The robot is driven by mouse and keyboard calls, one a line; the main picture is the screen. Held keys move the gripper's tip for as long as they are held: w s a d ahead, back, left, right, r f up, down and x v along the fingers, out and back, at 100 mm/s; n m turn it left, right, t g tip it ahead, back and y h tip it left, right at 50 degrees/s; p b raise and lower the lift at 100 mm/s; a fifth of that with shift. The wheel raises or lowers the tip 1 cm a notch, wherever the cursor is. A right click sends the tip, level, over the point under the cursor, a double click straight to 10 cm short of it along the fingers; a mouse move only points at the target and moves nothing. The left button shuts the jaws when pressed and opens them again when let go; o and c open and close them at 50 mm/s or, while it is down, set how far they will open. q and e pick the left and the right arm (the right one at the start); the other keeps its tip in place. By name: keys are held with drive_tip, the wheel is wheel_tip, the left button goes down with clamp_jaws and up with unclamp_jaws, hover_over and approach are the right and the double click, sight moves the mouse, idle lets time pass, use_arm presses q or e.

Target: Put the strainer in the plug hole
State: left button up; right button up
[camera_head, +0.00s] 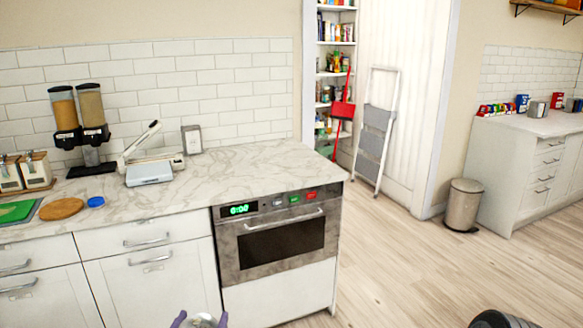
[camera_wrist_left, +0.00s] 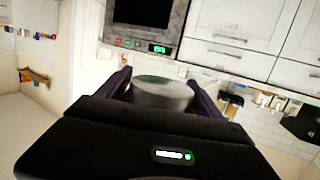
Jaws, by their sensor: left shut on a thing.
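My left gripper (camera_head: 199,321) shows at the bottom edge of the head view, in front of the white cabinets and below counter height. Its purple fingers are shut on a round, pale grey metallic thing, which I take to be the strainer (camera_wrist_left: 163,92). In the left wrist view the strainer sits between the two fingers of the left gripper (camera_wrist_left: 165,98), clear of any surface. Its lower part is hidden by the gripper body. No sink or plug hole can be made out in either view. My right gripper is not in view.
The marble counter (camera_head: 255,165) has clear room above the oven (camera_head: 275,237). A slicer-like device (camera_head: 150,172), dispensers (camera_head: 80,120), a round wooden board (camera_head: 61,208), a blue lid (camera_head: 95,202) and a green board (camera_head: 16,211) stand further left. A bin (camera_head: 463,205) and stepladder (camera_head: 377,130) are right.

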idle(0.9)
use_arm(q)
drive_tip(key=s+d+f+m+g+h, duration=0.2)
drive_tip(key=d+m+g+h, duration=0.2)
drive_tip(key=d, duration=0.5)
drive_tip(key=s+d+f+m+g+h, duration=0.2)
drive_tip(key=d+m+g+h, duration=0.2)
drive_tip(key=d+m+h, duration=0.4)
drive_tip(key=shift+s+d+f+m+g+h, duration=0.35)
drive_tip(key=shift+d+h, duration=0.2)
drive_tip(key=shift+h, duration=0.45)
drive_tip(key=shift+w, duration=0.1)
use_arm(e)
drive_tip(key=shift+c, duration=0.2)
